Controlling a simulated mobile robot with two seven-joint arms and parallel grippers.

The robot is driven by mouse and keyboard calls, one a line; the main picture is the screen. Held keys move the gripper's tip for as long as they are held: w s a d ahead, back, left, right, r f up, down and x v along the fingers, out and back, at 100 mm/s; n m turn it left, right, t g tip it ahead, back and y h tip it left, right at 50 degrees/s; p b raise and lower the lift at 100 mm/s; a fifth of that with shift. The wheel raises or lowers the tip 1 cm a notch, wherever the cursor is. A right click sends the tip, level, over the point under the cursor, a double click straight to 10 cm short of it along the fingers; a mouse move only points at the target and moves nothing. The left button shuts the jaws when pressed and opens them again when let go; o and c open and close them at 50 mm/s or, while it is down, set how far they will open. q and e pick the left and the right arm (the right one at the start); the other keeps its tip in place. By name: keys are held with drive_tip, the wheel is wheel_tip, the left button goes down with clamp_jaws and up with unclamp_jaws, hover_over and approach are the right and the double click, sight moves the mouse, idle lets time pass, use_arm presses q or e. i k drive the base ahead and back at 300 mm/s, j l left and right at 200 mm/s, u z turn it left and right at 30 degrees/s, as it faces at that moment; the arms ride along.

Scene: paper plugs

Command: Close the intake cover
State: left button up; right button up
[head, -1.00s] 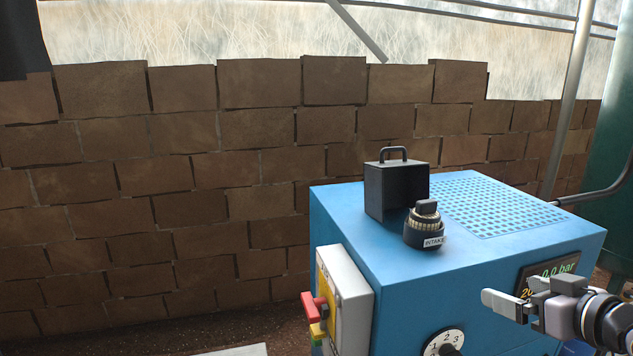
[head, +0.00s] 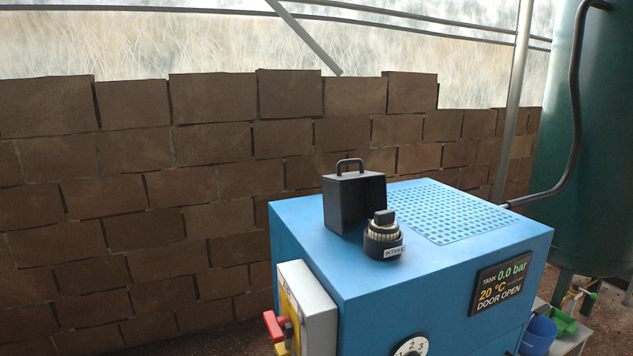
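A black box-shaped cover with a handle on top (head: 346,202) stands upright on the top of the blue machine (head: 310,262). Its dark hollow-looking side faces right. Just in front of it and to its right is a short dark cylinder labelled INTAKE (head: 383,243), with a ribbed light ring and a black knob on top. The cover stands behind the cylinder and does not sit over it. Whether the cover is hinged to the machine I cannot tell. Neither of my grippers is in view.
A perforated grille (head: 445,211) fills the back right of the machine's top. A front display (head: 501,284) reads 0.0 bar, 20 °C, DOOR OPEN. A switch box with a red lever (head: 273,326) is on the left side. A green tank (head: 585,150) stands at right.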

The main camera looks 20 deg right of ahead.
sight(362, 193)
drive_tip(key=j+z, duration=0.1)
drive_tip(key=z, duration=0.3)
drive_tip(key=k+j+z, duration=0.1)
drive_tip(key=z, duration=0.25)
drive_tip(key=i, duration=0.1)
